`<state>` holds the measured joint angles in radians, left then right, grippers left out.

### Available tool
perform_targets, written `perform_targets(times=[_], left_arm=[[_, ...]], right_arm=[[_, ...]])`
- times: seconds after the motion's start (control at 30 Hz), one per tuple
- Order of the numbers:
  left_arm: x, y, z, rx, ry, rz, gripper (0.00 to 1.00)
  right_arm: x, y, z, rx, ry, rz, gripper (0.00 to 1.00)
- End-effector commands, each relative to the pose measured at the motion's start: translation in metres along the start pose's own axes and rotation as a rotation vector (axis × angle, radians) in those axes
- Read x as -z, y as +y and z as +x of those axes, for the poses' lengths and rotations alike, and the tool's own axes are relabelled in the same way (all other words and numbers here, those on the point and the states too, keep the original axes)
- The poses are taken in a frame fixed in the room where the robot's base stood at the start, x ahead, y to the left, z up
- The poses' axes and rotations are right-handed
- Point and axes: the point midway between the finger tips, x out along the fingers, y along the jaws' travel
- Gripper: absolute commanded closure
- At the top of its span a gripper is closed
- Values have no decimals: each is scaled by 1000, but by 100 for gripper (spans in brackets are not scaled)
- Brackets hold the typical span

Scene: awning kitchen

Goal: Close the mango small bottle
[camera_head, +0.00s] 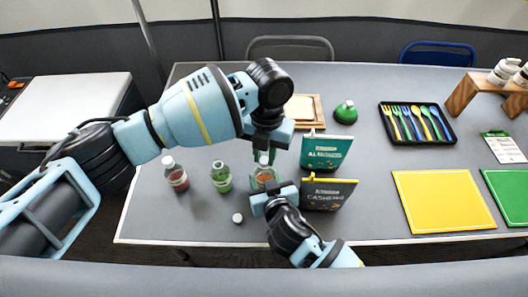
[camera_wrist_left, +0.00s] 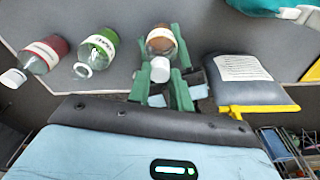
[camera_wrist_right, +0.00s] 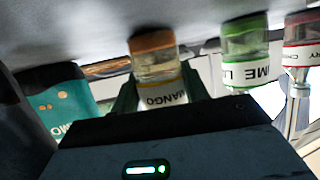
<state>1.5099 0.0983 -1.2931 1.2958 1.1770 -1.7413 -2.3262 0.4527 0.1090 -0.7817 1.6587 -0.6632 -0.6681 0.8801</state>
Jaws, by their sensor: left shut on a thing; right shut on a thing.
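The mango small bottle (camera_head: 264,176) stands upright on the grey table, with orange at its base; its MANGO label (camera_wrist_right: 162,97) shows in the right wrist view. A white cap (camera_wrist_left: 160,68) is at its mouth; whether it is fully seated I cannot tell. My left gripper (camera_wrist_left: 161,84) comes from above, its green fingers shut on the cap. My right gripper (camera_wrist_right: 160,92) comes from the front edge, its green fingers on either side of the bottle body, shut on it. In the head view both grippers partly hide the bottle.
A green lime bottle (camera_head: 221,178) with an open mouth and a capped red bottle (camera_head: 176,175) stand to the left. A loose white cap (camera_head: 237,217) lies near the front edge. Teal (camera_head: 326,151) and dark cashew (camera_head: 327,194) packets stand close on the right.

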Motion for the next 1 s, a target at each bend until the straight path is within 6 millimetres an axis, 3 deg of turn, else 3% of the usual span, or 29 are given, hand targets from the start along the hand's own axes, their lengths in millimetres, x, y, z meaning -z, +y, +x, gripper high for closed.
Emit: perform_targets(times=[0.2,0.4,0.77,0.8,0.97,1.0], left_arm=[[0,-2,-1,-46,-2,371,100],[1,-3,0,-73,-1,594,100],[1,-3,0,-77,-1,639,100],[1,-3,0,-77,-1,639,78],[1,-3,0,-77,-1,637,57],[1,-3,0,-77,0,637,57]], right_arm=[[-1,0,0,0,-2,0,100],[-1,0,0,0,-2,0,100],[-1,0,0,0,-2,0,100],[-1,0,0,0,-2,0,100],[-1,0,0,0,-2,0,100],[-1,0,0,0,-2,0,100]])
